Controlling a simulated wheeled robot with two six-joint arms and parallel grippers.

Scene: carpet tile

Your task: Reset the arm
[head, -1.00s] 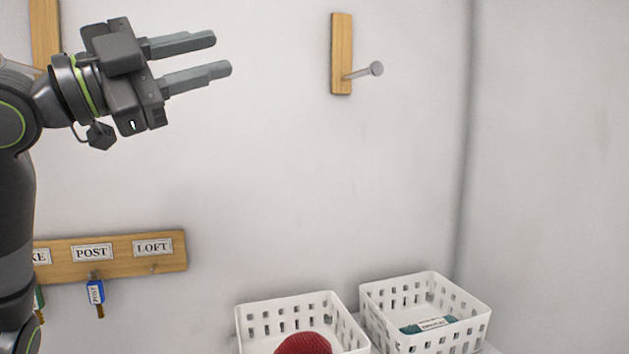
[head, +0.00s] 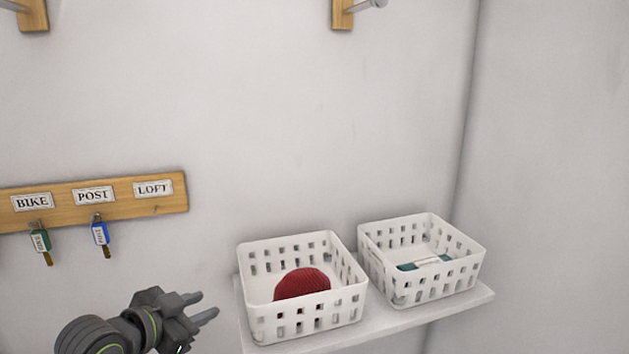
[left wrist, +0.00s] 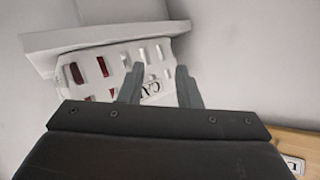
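My left gripper (head: 205,308) is low in the head view, in front of the wall and left of the shelf. Its two fingers are apart with nothing between them. In the left wrist view the fingers (left wrist: 158,85) also stand apart, with a white basket behind them. My right gripper is in neither view.
A white shelf (head: 400,322) holds a left basket (head: 305,325) with a red knitted thing (head: 302,283) and a right basket (head: 436,288) with a teal labelled item (head: 424,263). A wooden key rack (head: 65,204) carries a green-tagged key (head: 40,241) and a blue-tagged key (head: 100,234). Wooden wall pegs (head: 343,14) are above.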

